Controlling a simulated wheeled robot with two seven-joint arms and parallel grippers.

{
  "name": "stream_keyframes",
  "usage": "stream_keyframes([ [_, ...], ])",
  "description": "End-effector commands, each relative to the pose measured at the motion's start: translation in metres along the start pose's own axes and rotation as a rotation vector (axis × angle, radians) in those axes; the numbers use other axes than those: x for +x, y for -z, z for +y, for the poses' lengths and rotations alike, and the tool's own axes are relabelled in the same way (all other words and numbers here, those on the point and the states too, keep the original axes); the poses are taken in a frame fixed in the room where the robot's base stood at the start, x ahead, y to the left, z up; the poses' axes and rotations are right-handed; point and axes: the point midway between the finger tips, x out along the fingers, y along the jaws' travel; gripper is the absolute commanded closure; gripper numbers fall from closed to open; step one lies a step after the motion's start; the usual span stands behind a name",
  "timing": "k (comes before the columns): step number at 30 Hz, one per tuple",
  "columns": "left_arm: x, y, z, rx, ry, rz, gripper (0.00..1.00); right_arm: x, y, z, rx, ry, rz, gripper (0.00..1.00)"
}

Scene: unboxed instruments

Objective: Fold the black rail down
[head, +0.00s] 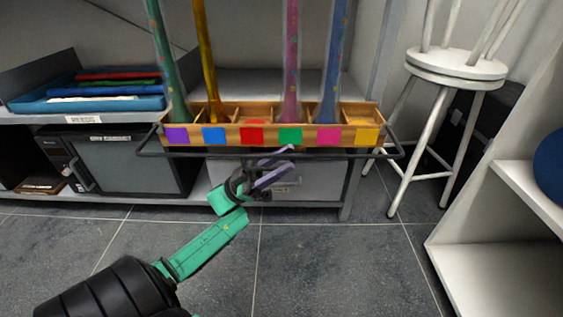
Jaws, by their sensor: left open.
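The black rail (210,152) is a thin bar running along the front of a wooden rack (221,137), standing out from it at the level of the rack's lower edge. Its ends bend back at the rack's left and right sides. My left gripper (284,164) is open, with two purple fingers at the rail, right of the rack's middle. One finger shows above the other, and the rail appears to pass near or between them. I cannot tell whether they touch it. My right gripper is not in view.
Tall coloured tubes (291,60) stand in the rack's compartments. A white stool (455,66) stands at the right, beside a white shelf (490,240) with a blue ball (550,155). A grey cabinet (130,160) is at the left. The tiled floor in front is clear.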

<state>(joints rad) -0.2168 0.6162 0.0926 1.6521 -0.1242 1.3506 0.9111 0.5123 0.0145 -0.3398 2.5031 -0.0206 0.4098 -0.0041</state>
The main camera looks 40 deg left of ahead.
Motion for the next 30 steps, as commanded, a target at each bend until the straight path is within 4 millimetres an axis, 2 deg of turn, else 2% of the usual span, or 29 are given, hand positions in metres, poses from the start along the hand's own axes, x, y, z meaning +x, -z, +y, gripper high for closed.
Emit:
stream_keyframes([
  [2, -0.0002, 0.0, 0.0, 0.0, 0.0, 0.0, 0.58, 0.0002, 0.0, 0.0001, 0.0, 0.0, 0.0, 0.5],
  [3, -0.0002, 0.0, 0.0, 0.0, 0.0, 0.0, 0.73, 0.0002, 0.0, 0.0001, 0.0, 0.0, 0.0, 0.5],
  [5, -0.0003, 0.0, 0.0, 0.0, 0.0, 0.0, 0.96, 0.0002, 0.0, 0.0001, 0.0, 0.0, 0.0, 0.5],
  [6, -0.0004, -0.0001, 0.0002, 0.0, -0.001, 0.0, 1.0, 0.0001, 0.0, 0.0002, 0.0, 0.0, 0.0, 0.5],
  [30, -0.0013, -0.0028, 0.0038, -0.007, -0.008, -0.002, 1.0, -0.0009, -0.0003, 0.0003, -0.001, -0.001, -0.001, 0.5],
])
